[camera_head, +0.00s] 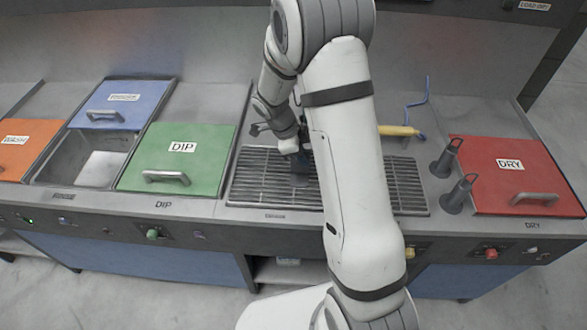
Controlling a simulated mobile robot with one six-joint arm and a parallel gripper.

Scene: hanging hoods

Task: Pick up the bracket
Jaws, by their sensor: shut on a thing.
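My arm reaches over the metal grate (262,180) in the middle of the bench. My gripper (297,155) points down at the grate, just left of my forearm. It is shut on a small dark piece, taken as the bracket (300,167), which is at or just above the bars. The bracket's shape is hard to make out, and my arm hides part of the grate. I cannot tell whether the bracket still touches the bars.
Left of the grate are a green DIP lid (172,160), a blue lid (122,102) beside an open basin, and an orange lid (25,150). Right are two dark upright holders (457,195), a red DRY lid (512,175) and a yellow-handled blue tool (398,131).

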